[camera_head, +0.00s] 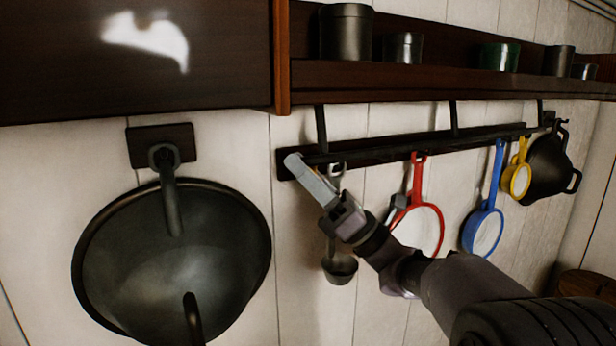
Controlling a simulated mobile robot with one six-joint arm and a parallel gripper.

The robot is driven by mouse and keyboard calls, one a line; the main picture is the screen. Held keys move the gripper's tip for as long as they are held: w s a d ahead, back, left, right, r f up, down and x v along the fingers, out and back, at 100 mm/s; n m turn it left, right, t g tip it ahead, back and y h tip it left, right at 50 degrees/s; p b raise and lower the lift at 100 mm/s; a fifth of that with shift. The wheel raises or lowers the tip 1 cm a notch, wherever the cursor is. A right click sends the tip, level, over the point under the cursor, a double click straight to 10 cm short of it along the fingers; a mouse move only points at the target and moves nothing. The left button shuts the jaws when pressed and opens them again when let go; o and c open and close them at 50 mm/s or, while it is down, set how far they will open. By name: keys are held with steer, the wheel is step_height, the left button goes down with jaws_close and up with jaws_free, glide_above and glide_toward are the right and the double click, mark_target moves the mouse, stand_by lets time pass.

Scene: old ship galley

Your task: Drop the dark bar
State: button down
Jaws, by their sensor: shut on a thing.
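A long dark bar (385,150) runs along the tiled wall under the shelf, sloping slightly up to the right. My gripper (312,172) reaches in from the lower right and is at the bar's left end. Its pale grey finger covers part of the bar there. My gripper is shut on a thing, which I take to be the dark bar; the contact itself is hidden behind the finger. A metal ladle (340,265) hangs just behind my gripper, its handle partly hidden.
A red-rimmed strainer (417,165), a blue one (496,180), a yellow one (517,180) and a black pan (550,165) hang to the right. A large dark pan (120,250) hangs at left. Cups (346,35) stand on the wooden shelf (400,78) above.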

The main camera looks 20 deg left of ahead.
steer(key=shift+w+a+r, duration=0.1)
steer(key=shift+w+a, duration=0.15)
steer(key=shift+a, duration=0.05)
stand_by(0.4)
steer(key=c, duration=1.3)
jaws_free()
steer(key=shift+o, duration=1)
steer(key=shift+w+a, duration=0.3)
steer(key=shift+w, duration=0.05)
steer(key=s+b+v, duration=0.1)
steer(key=b+v, duration=0.4)
steer(key=v, duration=1.2)
steer(key=shift+w+d+f+b, duration=0.2)
steer(key=shift+w+d+b, duration=0.1)
steer(key=shift+d, duration=0.05)
